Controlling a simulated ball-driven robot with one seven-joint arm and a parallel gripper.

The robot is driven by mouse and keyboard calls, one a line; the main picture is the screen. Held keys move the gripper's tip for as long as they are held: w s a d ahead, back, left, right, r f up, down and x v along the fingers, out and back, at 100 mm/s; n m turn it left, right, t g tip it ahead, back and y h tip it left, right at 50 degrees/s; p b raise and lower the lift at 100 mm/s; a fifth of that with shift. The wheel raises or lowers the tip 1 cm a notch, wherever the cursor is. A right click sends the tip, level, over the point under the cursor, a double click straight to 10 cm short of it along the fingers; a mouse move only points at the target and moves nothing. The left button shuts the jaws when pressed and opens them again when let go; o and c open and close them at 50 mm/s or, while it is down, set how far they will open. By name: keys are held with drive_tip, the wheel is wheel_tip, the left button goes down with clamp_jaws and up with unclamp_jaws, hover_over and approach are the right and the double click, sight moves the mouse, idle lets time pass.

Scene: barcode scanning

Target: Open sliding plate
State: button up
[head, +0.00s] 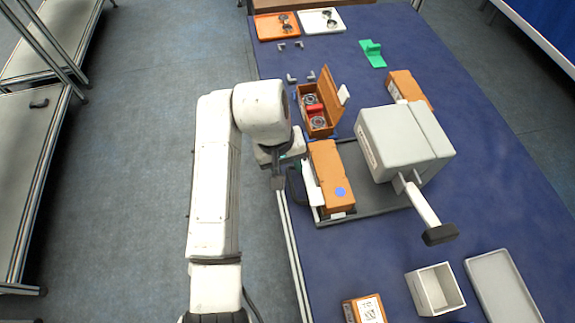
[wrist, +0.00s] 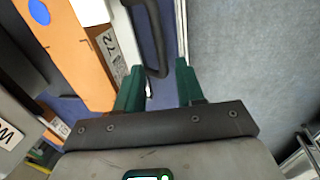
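The sliding plate (head: 375,203) is a flat dark grey sheet lying on the blue table at the grey scanner box (head: 400,140). A black handle (head: 296,186) stands at its left side and also shows in the wrist view (wrist: 156,45). An orange box (head: 331,176) with a blue dot rests at the plate's left part, beside a white strip (head: 313,183). My gripper (wrist: 160,82) is open, with two green fingers. The handle's near end shows between and just beyond the fingertips; contact cannot be told. In the head view my arm hides most of the gripper.
An open orange box (head: 317,112) with round parts stands behind the plate. A lever with a black end (head: 440,234) sticks out from the scanner. A white bin (head: 435,289) and a grey tray (head: 503,287) are at the front right. Floor is clear left of the table.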

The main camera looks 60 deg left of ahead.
wheel_tip(320, 180, up, 10)
drive_tip(key=s, duration=0.1)
drive_tip(key=shift+s+a+f, duration=0.2)
drive_tip(key=shift+s+a, duration=0.15)
idle(0.5)
